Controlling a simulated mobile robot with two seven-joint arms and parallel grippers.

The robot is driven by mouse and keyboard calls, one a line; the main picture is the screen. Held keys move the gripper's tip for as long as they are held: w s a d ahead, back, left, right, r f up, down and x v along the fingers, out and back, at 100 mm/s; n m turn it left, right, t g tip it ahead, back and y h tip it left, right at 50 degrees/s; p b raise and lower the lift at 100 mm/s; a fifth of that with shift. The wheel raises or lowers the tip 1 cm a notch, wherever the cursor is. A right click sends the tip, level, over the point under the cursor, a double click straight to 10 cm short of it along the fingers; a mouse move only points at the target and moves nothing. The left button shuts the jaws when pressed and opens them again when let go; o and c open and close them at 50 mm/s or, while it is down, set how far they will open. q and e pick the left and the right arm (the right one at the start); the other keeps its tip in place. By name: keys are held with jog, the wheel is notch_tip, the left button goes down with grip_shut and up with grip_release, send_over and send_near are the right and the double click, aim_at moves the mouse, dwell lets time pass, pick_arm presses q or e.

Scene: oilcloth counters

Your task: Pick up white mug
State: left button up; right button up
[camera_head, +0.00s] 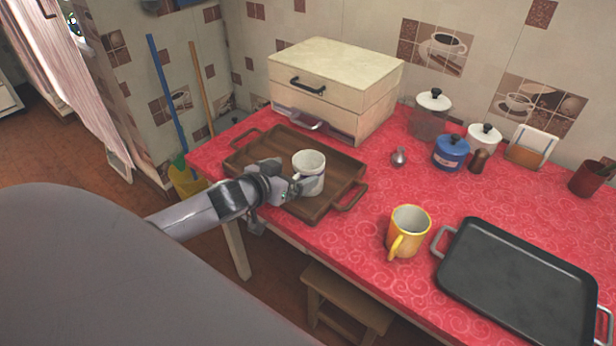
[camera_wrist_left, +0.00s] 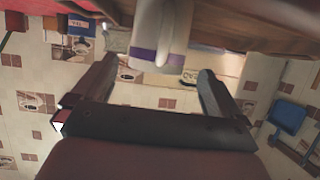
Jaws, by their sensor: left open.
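The white mug (camera_head: 309,170) stands upright on the wooden tray (camera_head: 262,150). In the left wrist view the mug (camera_wrist_left: 158,35) shows pale with a purple band, ahead of and between the two fingers. My left gripper (camera_head: 294,188) is at the near left side of the mug, close to its wall, with its fingers spread and nothing between them. The wrist view also shows this left gripper (camera_wrist_left: 158,68) open. Whether a finger touches the mug I cannot tell. My right gripper is not in view.
A yellow mug (camera_head: 408,232) and a black tray (camera_head: 520,280) stand right on the red oilcloth counter (camera_head: 365,235). A drawer box (camera_head: 335,85) is behind the wooden tray. Canisters (camera_head: 451,152) and a small shaker (camera_head: 398,157) stand at the back. A stool (camera_head: 345,297) is below.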

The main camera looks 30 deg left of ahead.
aim_at(299, 171)
pick_arm(q)
jog(key=shift+x, duration=2.6)
jog(key=shift+s+d+f, duration=0.1)
jog(key=shift+d+f, duration=0.05)
jog(key=c, duration=0.8)
jog(key=shift+c, duration=1.3)
